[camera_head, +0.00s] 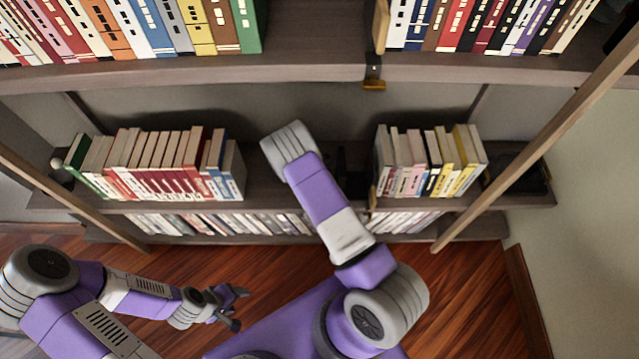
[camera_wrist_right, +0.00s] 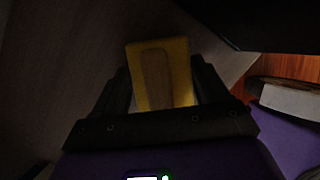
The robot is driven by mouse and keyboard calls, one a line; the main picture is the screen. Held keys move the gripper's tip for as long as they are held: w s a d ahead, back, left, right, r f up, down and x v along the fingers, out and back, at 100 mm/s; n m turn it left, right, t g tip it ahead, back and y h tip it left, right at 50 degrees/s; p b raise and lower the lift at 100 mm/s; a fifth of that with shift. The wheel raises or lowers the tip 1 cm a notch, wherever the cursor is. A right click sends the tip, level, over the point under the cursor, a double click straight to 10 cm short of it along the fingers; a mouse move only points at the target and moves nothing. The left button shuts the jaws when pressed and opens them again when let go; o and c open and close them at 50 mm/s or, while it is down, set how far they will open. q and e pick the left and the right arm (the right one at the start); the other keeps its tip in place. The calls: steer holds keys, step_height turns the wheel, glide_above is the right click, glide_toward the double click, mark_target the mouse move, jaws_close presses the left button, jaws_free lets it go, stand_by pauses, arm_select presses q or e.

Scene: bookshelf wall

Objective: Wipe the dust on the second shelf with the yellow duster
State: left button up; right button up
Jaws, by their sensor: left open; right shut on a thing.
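The yellow duster (camera_wrist_right: 179,70) shows in the right wrist view, held between the dark fingers of my right gripper (camera_wrist_right: 160,88), which is shut on it. In the head view my right arm reaches into the gap between the book rows on the middle shelf (camera_head: 262,190); its gripper and the duster are hidden there. I cannot make out dust on the shelf, nor whether the duster touches the board. My left gripper (camera_head: 238,306) is open and empty, low above the floor in front of the shelves.
A row of books (camera_head: 155,165) stands left of my right arm, and another row (camera_head: 430,160) stands right of it. The upper shelf (camera_head: 200,72) overhangs the space. Slanted wooden posts (camera_head: 545,140) flank the bookcase. More books (camera_head: 225,223) fill the lower shelf.

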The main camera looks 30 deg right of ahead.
steer(key=shift+r+p, duration=2.2)
steer(key=shift+r, duration=0.85)
steer(key=shift+w+r, duration=0.1)
steer(key=shift+r+p, duration=1.15)
steer(key=shift+r, duration=0.35)
steer(key=shift+f, duration=0.1)
